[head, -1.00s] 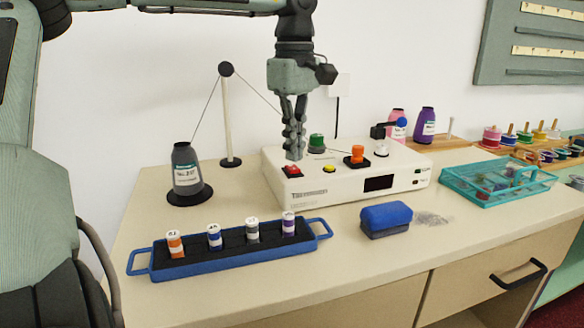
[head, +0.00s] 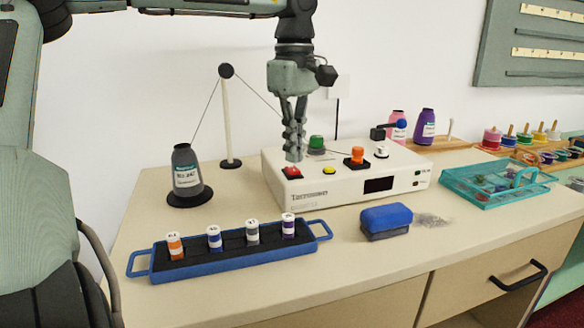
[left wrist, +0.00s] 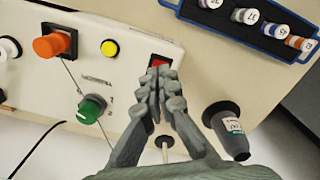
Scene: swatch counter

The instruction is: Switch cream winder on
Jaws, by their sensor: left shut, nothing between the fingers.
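The cream winder (head: 330,194) stands on the counter. Its red switch (head: 291,172) is at the left end of its top; the left wrist view shows the switch (left wrist: 160,61) just beyond my fingertips. My left gripper (head: 294,157) is shut and empty, pointing down with its fingertips at or just above the switch. Whether they touch it, and which way the switch is set, I cannot tell. My right gripper is not in view.
A grey thread cone (head: 186,168) and a thread post (head: 228,120) stand left of the winder. In front are a blue tray (head: 205,265) with several spools and a blue block (head: 386,216). A teal basket (head: 480,196) is at right.

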